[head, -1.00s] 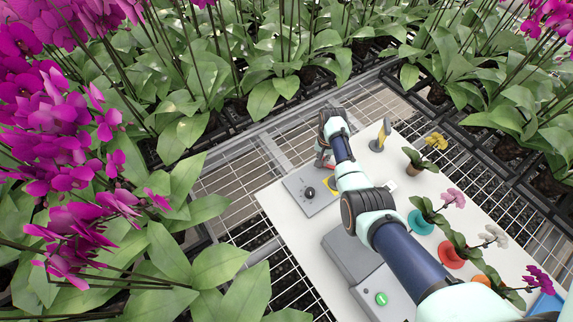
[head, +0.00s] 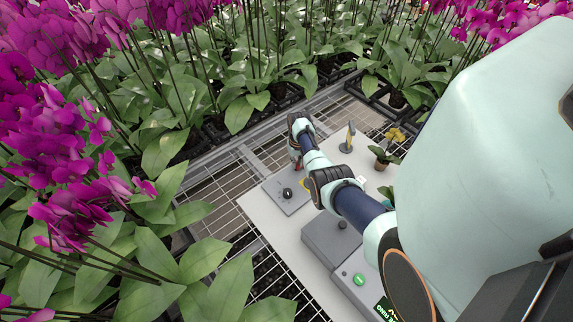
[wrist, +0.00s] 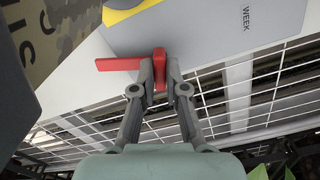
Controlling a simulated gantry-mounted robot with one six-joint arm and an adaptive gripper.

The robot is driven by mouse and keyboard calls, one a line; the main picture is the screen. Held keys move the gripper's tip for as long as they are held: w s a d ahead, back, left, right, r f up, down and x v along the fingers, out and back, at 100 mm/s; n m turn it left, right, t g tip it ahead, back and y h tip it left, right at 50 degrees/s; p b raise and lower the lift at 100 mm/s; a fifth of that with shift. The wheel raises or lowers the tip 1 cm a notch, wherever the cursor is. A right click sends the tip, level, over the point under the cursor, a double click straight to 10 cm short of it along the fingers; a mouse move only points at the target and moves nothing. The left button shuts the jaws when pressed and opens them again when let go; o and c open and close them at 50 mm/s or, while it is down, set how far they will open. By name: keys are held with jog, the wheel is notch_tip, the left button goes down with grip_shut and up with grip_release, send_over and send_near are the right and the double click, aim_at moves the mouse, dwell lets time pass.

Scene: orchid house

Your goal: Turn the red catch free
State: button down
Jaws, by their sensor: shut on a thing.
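In the wrist view the red catch (wrist: 116,64) is a flat red bar lying to the left, with an upright red part between my fingers. My gripper (wrist: 160,72) is shut on that upright part, one grey finger on each side. The catch sits at the edge of a grey panel (wrist: 205,30) marked "WEEK", with a yellow patch (wrist: 122,10) beside it.
A white table (head: 262,222) stands on wire mesh. A grey box (head: 333,240) and a box with a green button (head: 359,280) stand nearer me. A yellow-flowered pot (head: 382,160) and a yellow-and-grey upright piece (head: 347,138) stand behind my arm. Orchids crowd the left and back.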

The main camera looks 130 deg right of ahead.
dwell(0.3)
jog(key=c, duration=1.2)
grip_release()
notch_tip(320, 180, up, 12)
